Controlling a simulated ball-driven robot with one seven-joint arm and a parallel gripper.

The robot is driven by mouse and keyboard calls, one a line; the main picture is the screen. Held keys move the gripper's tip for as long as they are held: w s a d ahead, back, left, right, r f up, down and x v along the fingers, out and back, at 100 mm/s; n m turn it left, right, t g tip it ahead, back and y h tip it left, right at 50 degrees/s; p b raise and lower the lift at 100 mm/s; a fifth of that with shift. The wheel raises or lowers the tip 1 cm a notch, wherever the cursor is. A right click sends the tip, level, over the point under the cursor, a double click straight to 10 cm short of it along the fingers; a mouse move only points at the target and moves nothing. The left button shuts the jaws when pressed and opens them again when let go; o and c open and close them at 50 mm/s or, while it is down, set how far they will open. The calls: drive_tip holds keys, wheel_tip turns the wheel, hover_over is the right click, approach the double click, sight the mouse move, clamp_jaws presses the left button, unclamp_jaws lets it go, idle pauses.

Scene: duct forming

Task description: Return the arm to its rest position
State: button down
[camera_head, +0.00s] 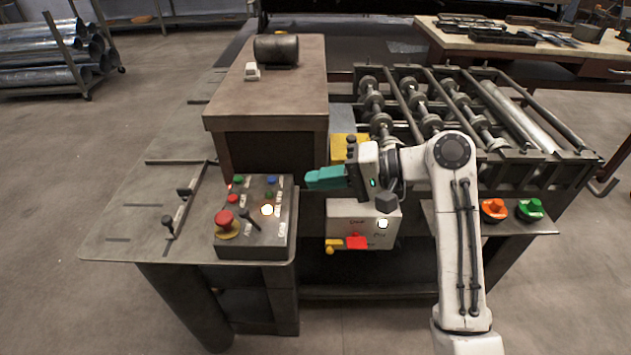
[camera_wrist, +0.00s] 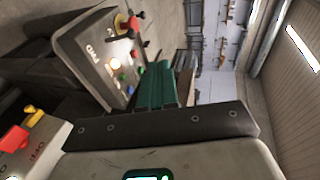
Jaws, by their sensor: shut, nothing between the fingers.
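My white arm rises from the bottom right in the head view and bends left at its elbow. My gripper (camera_head: 310,180) has teal fingers pointing left. They are shut and empty, just right of the grey control panel (camera_head: 236,238) and in front of the workbench machine. In the wrist view the teal fingers (camera_wrist: 160,70) lie together, with the control panel (camera_wrist: 82,45) beside them. I cannot tell the exact gap between fingers and panel.
A white box (camera_head: 345,211) with red and yellow switches is below my gripper. A roller rack (camera_head: 440,105) stands behind my arm. Orange (camera_head: 494,209) and green (camera_head: 531,209) knobs sit on a ledge to its right. Open floor lies at far left.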

idle(0.3)
drive_tip(key=s+d+f+h, duration=0.2)
drive_tip(key=s+d+f, duration=0.25)
drive_tip(key=f, duration=0.25)
drive_tip(key=s+d+f+h, duration=0.3)
drive_tip(key=s+f, duration=0.3)
drive_tip(key=f, duration=0.2)
drive_tip(key=s+d+f+h, duration=0.2)
drive_tip(key=s+d+f, duration=0.25)
drive_tip(key=f, duration=0.25)
drive_tip(key=s+d+f+h, duration=0.1)
drive_tip(key=s+d+h, duration=0.1)
drive_tip(key=s+d, duration=0.2)
drive_tip(key=s+d+f+g+h, duration=0.1)
drive_tip(key=s+d, duration=0.3)
drive_tip(key=s, duration=0.7)
drive_tip(key=s+d+f+n+h, duration=0.1)
drive_tip(key=s+d+f+h, duration=0.2)
drive_tip(key=s, duration=0.4)
drive_tip(key=shift+s+d+f+g+h, duration=0.2)
drive_tip(key=shift+d+g+h, duration=0.3)
drive_tip(key=shift+d, duration=0.45)
drive_tip(key=shift+w, duration=0.1)
